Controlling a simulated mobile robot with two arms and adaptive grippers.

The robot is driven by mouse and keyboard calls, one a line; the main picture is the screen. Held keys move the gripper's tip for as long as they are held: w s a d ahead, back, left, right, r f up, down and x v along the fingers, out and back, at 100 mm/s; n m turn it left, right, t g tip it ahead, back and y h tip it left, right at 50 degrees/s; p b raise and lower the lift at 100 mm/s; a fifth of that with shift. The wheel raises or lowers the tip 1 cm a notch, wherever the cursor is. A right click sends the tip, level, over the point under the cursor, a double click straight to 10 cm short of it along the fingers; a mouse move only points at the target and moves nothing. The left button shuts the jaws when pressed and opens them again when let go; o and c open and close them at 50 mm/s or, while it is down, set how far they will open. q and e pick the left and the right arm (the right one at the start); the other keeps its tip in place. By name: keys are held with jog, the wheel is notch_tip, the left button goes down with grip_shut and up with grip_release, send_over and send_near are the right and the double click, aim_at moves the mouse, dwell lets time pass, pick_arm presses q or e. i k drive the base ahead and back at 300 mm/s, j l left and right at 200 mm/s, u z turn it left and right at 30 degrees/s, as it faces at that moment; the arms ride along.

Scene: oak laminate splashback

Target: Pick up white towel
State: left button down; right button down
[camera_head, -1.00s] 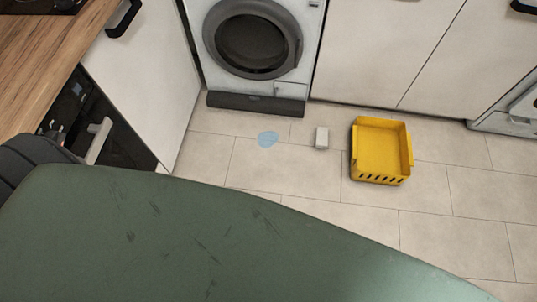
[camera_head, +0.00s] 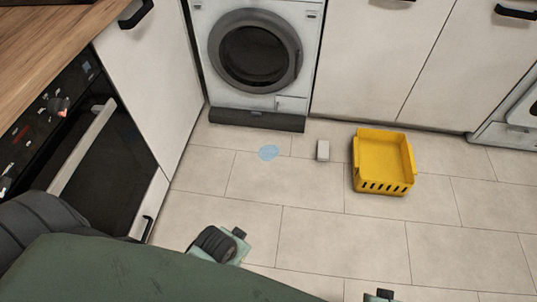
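A small white block-shaped item (camera_head: 323,150) lies on the tiled floor between the washing machine and the yellow basket. It may be the folded white towel, but it is too small to tell. A light blue, flat, roundish item (camera_head: 268,153) lies on the floor to its left, in front of the washing machine. The two are apart. Neither of my grippers shows clearly; only green and black parts of my own body fill the bottom and lower left.
A yellow basket (camera_head: 384,186) stands empty on the floor to the right. A washing machine (camera_head: 255,60) is at the back, with white cabinets (camera_head: 365,60) beside it. An oven (camera_head: 110,160) under a wooden worktop (camera_head: 50,45) stands at left. The floor in the middle is clear.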

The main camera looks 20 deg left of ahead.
aim_at(323, 147)
jog(key=i+l+u, duration=0.1)
jog(key=i, duration=0.3)
jog(key=i+l+u, duration=0.1)
jog(key=i+l, duration=0.15)
jog(key=i, duration=0.15)
